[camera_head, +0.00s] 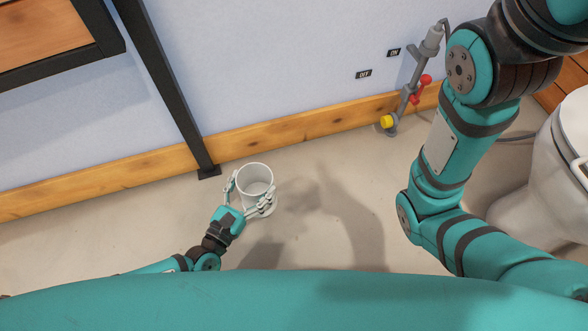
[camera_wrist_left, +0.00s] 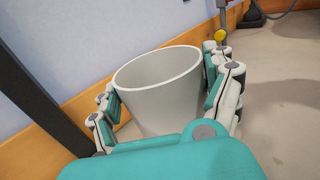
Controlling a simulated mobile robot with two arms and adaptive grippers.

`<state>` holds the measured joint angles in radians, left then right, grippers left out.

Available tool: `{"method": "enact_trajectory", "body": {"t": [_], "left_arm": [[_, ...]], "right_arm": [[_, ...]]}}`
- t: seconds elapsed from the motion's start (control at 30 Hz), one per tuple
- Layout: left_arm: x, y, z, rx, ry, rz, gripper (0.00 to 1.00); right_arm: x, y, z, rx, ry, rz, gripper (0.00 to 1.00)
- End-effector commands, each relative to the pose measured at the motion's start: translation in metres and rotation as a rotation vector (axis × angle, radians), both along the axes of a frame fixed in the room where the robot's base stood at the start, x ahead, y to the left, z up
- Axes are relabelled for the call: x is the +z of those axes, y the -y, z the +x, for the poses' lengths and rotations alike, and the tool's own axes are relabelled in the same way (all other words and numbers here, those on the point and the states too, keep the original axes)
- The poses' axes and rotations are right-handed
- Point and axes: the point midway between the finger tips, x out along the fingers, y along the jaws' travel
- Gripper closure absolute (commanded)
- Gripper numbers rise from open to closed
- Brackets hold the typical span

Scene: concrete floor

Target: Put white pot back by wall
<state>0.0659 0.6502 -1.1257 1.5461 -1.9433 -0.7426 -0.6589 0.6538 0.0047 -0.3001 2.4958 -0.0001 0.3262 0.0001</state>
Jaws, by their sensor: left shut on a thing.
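The white pot (camera_head: 255,180) is a plain, open-topped round pot near the foot of the wall. My left gripper (camera_head: 250,197) is shut on the pot, with fingers on both sides of it. In the left wrist view the white pot (camera_wrist_left: 158,85) is upright with a slight tilt, and looks empty as far as I see inside. The left gripper's fingers (camera_wrist_left: 165,100) press against its sides there. I cannot tell whether the pot's base touches the floor. The wall (camera_head: 260,70) is pale blue with a wooden baseboard (camera_head: 290,128). My right gripper is not in view.
A black post (camera_head: 165,85) stands against the wall just left of the pot. A grey pipe with a red valve and yellow knob (camera_head: 387,121) is to the right. A white toilet (camera_head: 545,170) stands at far right. The floor (camera_head: 330,215) between is clear.

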Motion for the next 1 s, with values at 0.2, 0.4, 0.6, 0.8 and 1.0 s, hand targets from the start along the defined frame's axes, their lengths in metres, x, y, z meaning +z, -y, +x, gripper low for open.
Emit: {"method": "enact_trajectory", "body": {"t": [0.2,0.4,0.6,0.8,1.0], "left_arm": [[-0.002,0.030,0.032,0.002,0.010,-0.009,0.73],[-0.007,0.062,0.066,0.004,0.010,-0.011,0.73],[-0.009,0.086,0.090,0.002,0.008,-0.006,0.73],[-0.009,0.093,0.099,0.004,0.007,-0.004,0.73],[-0.010,0.099,0.104,0.003,0.007,-0.006,0.73]], "right_arm": [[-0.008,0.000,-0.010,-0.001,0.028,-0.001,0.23],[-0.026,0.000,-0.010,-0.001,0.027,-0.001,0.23],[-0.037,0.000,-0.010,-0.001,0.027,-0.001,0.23],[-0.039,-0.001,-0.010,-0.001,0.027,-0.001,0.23],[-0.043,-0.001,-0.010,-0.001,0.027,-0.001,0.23]]}}
